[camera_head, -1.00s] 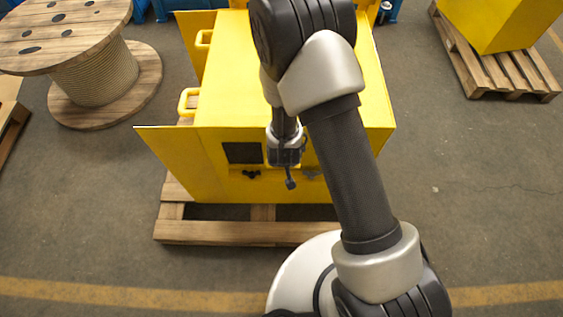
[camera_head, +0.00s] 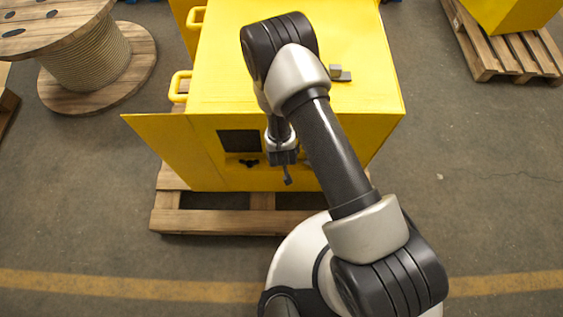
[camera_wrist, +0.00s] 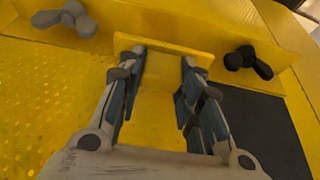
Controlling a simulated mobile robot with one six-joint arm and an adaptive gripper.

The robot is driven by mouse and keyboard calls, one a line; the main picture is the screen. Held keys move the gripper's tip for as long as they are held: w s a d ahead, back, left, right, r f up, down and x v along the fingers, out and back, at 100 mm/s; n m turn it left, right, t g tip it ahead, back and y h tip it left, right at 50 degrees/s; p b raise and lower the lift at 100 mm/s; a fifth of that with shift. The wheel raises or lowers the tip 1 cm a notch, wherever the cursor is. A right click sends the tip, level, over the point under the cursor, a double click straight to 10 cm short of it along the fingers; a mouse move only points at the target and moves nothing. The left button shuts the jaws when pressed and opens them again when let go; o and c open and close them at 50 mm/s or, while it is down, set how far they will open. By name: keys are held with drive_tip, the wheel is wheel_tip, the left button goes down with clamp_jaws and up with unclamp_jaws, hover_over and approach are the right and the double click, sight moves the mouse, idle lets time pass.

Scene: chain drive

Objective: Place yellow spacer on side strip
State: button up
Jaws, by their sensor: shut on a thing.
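My gripper (camera_wrist: 160,80) is shut on a yellow piece, which I take to be the yellow spacer (camera_wrist: 160,72). The spacer sits between the two fingers, with a wider yellow edge beyond the fingertips. In the head view my gripper (camera_head: 287,172) is small and dark, in front of the yellow cabinet's (camera_head: 222,85) front face; the spacer cannot be made out there. A yellow strip (camera_wrist: 222,22) runs across the top of the wrist view, beyond the spacer. I cannot tell whether this is the side strip or whether the spacer touches it.
A grey three-lobed knob (camera_wrist: 68,18) and a black one (camera_wrist: 248,62) flank the spacer. A dark opening (camera_head: 240,141) is in the cabinet front. An open yellow door (camera_head: 165,145) stands left. A small grey part (camera_head: 340,74) lies on top. A wooden pallet (camera_head: 220,222) is underneath.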

drive_tip(key=shift+f+b, duration=0.7)
drive_tip(key=shift+f, duration=1.75)
drive_tip(key=shift+f, duration=0.25)
drive_tip(key=o, duration=1.2)
drive_tip(key=shift+c, duration=0.2)
drive_tip(key=shift+r, duration=0.15)
